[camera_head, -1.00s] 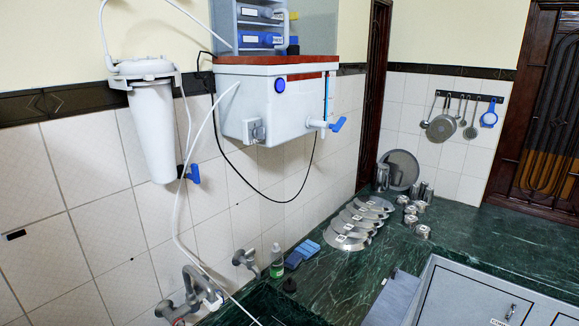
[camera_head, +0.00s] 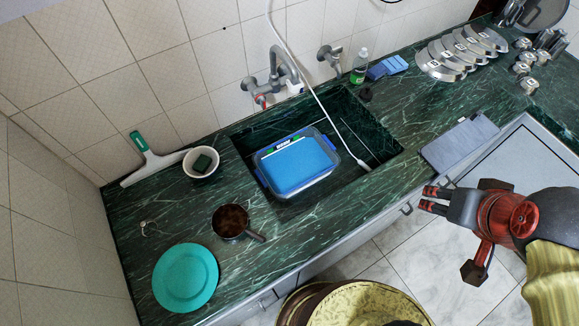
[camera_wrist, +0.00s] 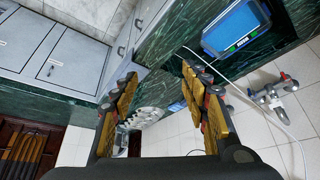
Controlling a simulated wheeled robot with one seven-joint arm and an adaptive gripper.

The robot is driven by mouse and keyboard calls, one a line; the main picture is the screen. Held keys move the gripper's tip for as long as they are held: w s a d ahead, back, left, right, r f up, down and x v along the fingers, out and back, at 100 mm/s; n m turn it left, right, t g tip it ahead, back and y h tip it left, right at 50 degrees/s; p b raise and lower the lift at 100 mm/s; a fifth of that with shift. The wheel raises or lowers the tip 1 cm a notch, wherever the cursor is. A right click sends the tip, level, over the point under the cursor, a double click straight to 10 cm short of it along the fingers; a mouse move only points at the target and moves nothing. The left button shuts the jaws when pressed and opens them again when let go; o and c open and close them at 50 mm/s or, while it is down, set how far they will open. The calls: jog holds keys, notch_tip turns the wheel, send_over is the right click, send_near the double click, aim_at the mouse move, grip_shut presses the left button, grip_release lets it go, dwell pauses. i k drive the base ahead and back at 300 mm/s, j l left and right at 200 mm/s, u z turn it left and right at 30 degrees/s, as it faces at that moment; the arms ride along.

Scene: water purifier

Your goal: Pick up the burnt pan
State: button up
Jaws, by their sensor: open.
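The burnt pan (camera_head: 230,221) is a small dark pan with a brown, scorched inside. In the head view it sits on the green marble counter, left of the sink, with its short dark handle pointing to the lower right. My gripper (camera_head: 428,199) is at the right of the head view, beyond the counter's front edge and well apart from the pan. In the wrist view my gripper (camera_wrist: 165,100) shows its two fingers spread wide with nothing between them. The pan does not show in the wrist view.
A teal plate (camera_head: 185,278) lies in front of the pan. A bowl with a dark sponge (camera_head: 202,163) and a squeegee (camera_head: 150,160) are behind it. The sink (camera_head: 375,135) holds a blue-lidded container (camera_head: 297,163). A grey board (camera_head: 459,143) lies right of the sink.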

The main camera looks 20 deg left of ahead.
aim_at(230, 221)
jog(key=u, duration=2.15)
